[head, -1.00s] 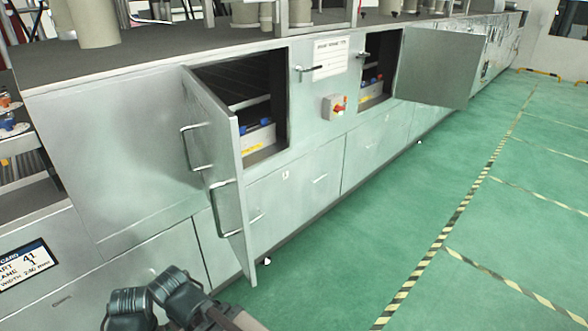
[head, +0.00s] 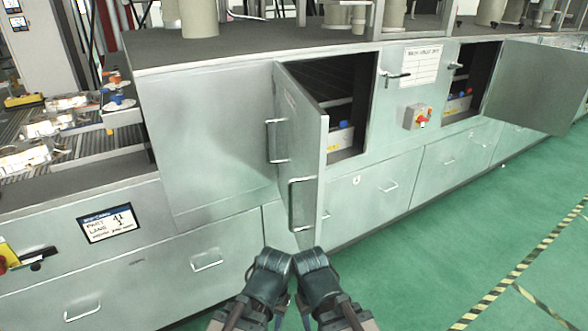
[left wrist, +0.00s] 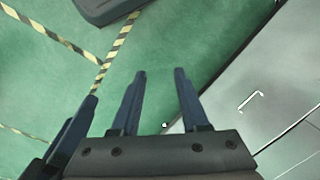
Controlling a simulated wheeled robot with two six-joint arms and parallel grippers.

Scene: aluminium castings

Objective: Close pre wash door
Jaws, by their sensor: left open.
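A farther door (head: 540,85) on the same grey machine also stands open. I cannot tell from a label which one is the pre wash door. My two arms show side by side at the bottom of the head view, below and apart from the near door. In the left wrist view my left gripper (left wrist: 160,72) is open and empty above the green floor. Part of my right gripper shows at its left, its opening unclear.
A red switch (head: 418,117) and a white sign (head: 420,64) sit between the two openings. Drawers with bar handles line the lower front. A conveyor (head: 60,150) lies at left. Green floor (head: 430,265) with striped tape is clear at right.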

